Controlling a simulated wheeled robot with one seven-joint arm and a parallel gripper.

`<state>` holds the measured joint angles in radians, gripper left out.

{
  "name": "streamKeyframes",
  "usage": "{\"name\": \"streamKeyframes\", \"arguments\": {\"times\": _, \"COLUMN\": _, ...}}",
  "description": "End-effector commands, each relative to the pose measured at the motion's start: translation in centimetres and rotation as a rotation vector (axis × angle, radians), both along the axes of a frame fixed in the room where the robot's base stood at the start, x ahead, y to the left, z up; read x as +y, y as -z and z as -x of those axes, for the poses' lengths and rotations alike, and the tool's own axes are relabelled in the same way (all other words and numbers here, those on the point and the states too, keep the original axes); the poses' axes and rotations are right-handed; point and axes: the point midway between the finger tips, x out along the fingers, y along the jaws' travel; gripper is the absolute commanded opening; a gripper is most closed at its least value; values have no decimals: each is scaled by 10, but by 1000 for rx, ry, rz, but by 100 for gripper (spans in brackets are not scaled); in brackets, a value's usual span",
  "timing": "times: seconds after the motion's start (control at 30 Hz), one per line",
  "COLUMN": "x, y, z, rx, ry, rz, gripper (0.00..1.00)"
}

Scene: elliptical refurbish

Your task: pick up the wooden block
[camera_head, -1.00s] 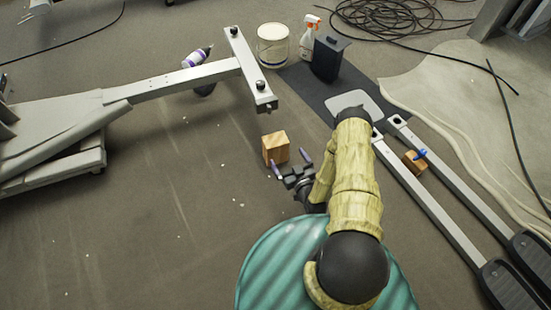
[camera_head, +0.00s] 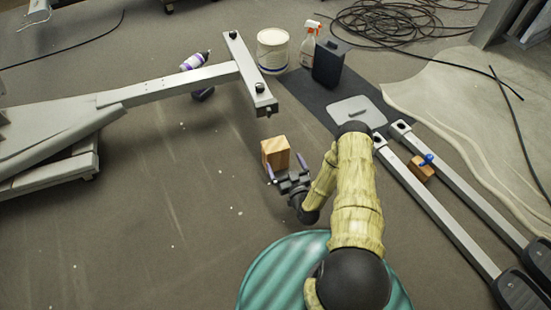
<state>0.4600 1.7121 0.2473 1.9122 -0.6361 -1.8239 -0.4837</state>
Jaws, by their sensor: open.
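The wooden block (camera_head: 275,152) stands on the grey-brown floor near the middle of the head view. It is a light orange-brown cuboid with visible grain. My gripper (camera_head: 285,168) is open at the near side of the block, its two purple-tipped fingers apart. One fingertip is near the block's lower left edge and the other near its right edge. I cannot tell whether either finger touches the block.
A grey metal frame (camera_head: 170,82) extends from the left, its crossbar end behind the block. A white bucket (camera_head: 272,50), spray bottle (camera_head: 308,45) and dark container (camera_head: 329,64) stand at the back. Long pedal rails (camera_head: 440,205) lie at the right. The left foreground floor is clear.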

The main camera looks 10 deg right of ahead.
Motion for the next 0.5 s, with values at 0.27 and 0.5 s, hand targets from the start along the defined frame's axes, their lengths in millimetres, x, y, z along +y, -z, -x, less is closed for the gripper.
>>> {"name": "streamKeyframes", "arguments": {"times": 0.27, "x": 6, "y": 4, "z": -43, "rx": -4, "ry": 0, "rz": -1, "gripper": 100}}
{"name": "streamKeyframes", "arguments": {"times": 0.5, "x": 9, "y": 1, "z": -66, "rx": 0, "ry": 0, "rz": 0, "gripper": 100}}
